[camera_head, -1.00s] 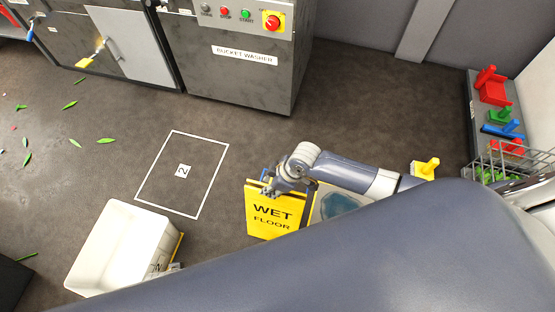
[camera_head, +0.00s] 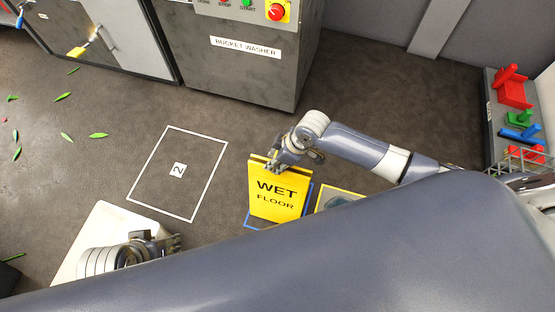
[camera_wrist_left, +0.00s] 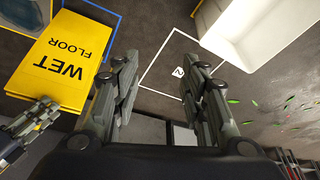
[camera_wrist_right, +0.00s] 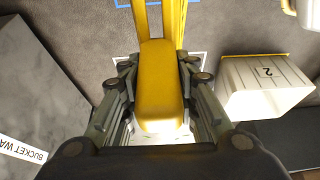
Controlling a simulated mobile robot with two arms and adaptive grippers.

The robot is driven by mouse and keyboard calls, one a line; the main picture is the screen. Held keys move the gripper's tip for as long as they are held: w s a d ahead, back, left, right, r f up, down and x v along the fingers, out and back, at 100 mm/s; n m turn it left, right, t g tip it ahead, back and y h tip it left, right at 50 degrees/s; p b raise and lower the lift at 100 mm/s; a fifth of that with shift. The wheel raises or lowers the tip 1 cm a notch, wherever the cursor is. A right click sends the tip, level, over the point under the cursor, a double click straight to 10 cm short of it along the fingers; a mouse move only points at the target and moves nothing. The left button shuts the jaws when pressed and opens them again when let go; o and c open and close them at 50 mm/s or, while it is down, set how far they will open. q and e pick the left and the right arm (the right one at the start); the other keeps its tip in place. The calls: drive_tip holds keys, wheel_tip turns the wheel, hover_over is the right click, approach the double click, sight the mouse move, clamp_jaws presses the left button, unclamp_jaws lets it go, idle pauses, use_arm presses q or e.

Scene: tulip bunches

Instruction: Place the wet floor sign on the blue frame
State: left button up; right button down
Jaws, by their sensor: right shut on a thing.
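The yellow wet floor sign (camera_head: 277,192) is folded and stands nearly upright in the head view. My right gripper (camera_head: 277,163) is shut on its top edge; the right wrist view shows the yellow top (camera_wrist_right: 160,85) between the fingers. The blue frame (camera_head: 309,200) is an outline on the floor, partly hidden by the sign, which appears over it. I cannot tell whether the sign touches the floor. The sign (camera_wrist_left: 62,60) also shows in the left wrist view, with a blue frame corner (camera_wrist_left: 98,8) beyond it. My left gripper (camera_wrist_left: 158,85) is open and empty, left of the sign.
A white-outlined floor square (camera_head: 207,178) marked 2 lies left of the sign. A yellow-edged panel (camera_head: 337,195) is right of the sign. The bucket washer (camera_head: 245,75) stands behind. Green leaves litter the left floor.

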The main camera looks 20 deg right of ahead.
sight(280, 183)
drive_tip(key=shift+w, duration=0.2)
wheel_tip(280, 183, down, 2)
drive_tip(key=b, duration=0.3)
drive_tip(key=shift+f+b, duration=0.65)
drive_tip(key=shift+b, duration=0.25)
use_arm(q)
drive_tip(key=w+d+r+t+h, duration=0.1)
drive_tip(key=w+d+r+t, duration=0.1)
drive_tip(key=w, duration=0.5)
drive_tip(key=w+d+r+t+h, duration=0.1)
drive_tip(key=w+d+r+t, duration=0.2)
drive_tip(key=w+r+t, duration=0.2)
drive_tip(key=w+t, duration=0.1)
drive_tip(key=w, duration=0.1)
drive_tip(key=shift+w+r+m+t, duration=0.2)
drive_tip(key=shift+w+m+t, duration=0.1)
drive_tip(key=shift+t, duration=0.1)
use_arm(e)
drive_tip(key=shift+f, duration=0.1)
drive_tip(key=c, duration=1.2)
unclamp_jaws()
drive_tip(key=shift+s, duration=0.1)
drive_tip(key=shift+c, duration=0.2)
